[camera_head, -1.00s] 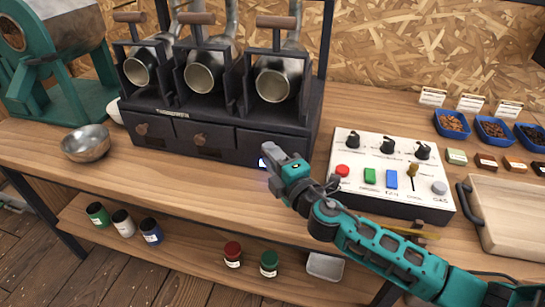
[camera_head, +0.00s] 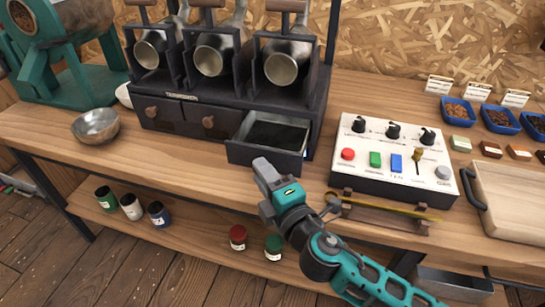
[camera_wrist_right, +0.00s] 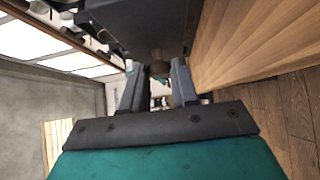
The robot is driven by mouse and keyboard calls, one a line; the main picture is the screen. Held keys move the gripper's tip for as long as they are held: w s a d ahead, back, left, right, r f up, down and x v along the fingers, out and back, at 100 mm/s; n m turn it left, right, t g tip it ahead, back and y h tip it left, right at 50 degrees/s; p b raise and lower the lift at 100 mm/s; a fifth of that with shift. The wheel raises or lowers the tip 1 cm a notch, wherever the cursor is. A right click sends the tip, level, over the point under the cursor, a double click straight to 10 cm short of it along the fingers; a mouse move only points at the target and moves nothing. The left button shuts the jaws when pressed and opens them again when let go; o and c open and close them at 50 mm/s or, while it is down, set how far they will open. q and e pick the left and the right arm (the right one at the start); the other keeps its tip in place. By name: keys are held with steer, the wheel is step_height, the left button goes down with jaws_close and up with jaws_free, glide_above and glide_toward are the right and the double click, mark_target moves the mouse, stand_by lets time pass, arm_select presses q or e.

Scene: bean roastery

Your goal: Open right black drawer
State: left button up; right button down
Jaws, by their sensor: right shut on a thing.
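The right black drawer (camera_head: 268,136) sits in the dark roaster unit and is pulled out, with its dark, empty-looking inside showing in the head view. My right gripper (camera_head: 262,168) is at the front of this drawer. In the right wrist view, its two fingers (camera_wrist_right: 157,85) are shut on the brown drawer knob (camera_wrist_right: 158,68), and the dark drawer front is above. The knob is hidden by the gripper in the head view. The middle drawer (camera_head: 208,122) and left drawer (camera_head: 153,112) are closed, with round wooden knobs. My left gripper is not in view.
A white control box (camera_head: 392,160) stands right of the drawer, with a thin rod on a stand (camera_head: 385,210) before it. A metal bowl (camera_head: 95,127) is at the left. Jars (camera_head: 238,238) stand on the lower shelf. The counter left of the gripper is clear.

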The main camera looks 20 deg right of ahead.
steer(key=shift+s+a, duration=0.35)
steer(key=shift+s, duration=0.15)
steer(key=c, duration=0.9)
jaws_free()
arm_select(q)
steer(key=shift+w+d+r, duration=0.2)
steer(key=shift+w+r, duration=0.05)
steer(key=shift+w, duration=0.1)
arm_select(e)
steer(key=shift+o, duration=0.2)
arm_select(q)
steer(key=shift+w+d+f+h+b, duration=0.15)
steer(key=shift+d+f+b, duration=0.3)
steer(key=shift+b, duration=0.5)
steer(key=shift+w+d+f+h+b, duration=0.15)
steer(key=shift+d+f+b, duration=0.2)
steer(key=shift+b, duration=0.6)
arm_select(e)
steer(key=s+d, duration=0.2)
steer(key=s, duration=1)
steer(key=shift+s+d, duration=0.25)
steer(key=shift+s, duration=0.1)
